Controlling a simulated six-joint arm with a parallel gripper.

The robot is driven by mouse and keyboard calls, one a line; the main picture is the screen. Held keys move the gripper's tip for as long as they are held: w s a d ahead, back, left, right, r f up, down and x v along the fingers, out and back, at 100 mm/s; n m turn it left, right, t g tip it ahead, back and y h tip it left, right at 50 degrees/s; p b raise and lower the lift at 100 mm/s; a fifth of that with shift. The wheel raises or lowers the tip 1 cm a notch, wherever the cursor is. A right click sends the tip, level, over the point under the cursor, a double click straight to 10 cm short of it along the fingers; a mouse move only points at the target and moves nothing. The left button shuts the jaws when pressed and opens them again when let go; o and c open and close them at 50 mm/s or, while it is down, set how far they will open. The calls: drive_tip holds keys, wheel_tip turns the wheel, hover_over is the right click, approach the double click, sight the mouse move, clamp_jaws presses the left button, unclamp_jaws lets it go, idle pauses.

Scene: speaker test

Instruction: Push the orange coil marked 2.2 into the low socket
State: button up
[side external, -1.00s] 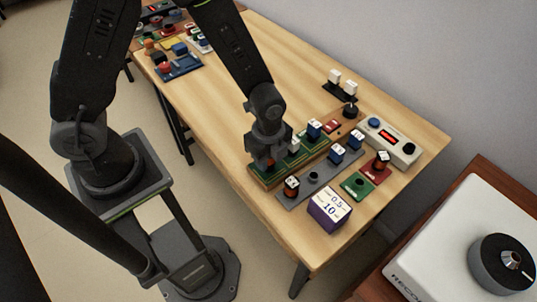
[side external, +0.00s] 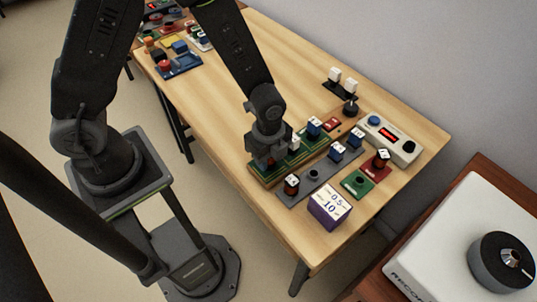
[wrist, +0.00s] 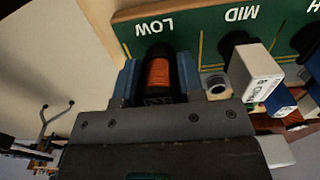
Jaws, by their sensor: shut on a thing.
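The orange coil (wrist: 158,74) has a dark body and cap and stands between my fingers in the wrist view. My gripper (wrist: 157,82) is shut on it, one blue-grey finger on each side. The coil is at the LOW label of the green board (wrist: 126,37). The low socket is hidden under the coil, and I cannot tell how deep the coil sits. The cap marking is not readable. In the side view my gripper (side external: 268,160) is low over the near-left end of the green board (side external: 262,179), hiding most of the coil.
A purple box (side external: 329,208) stands in front.

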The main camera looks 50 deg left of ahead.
drive_tip(key=o, duration=1)
drive_tip(key=shift+c, duration=0.2)
drive_tip(key=shift+r, duration=3.75)
drive_tip(key=shift+r, duration=0.1)
drive_tip(key=s+a+r+n+t, duration=0.2)
drive_tip(key=s+a+r+n, duration=0.2)
drive_tip(key=r+n, duration=0.5)
drive_tip(key=s+a+r+n+t, duration=0.3)
drive_tip(key=s+a+r+n, duration=0.2)
drive_tip(key=r+n, duration=0.4)
drive_tip(key=shift+s+r+t, duration=0.3)
drive_tip(key=shift+s+r, duration=0.3)
drive_tip(key=shift+r, duration=0.3)
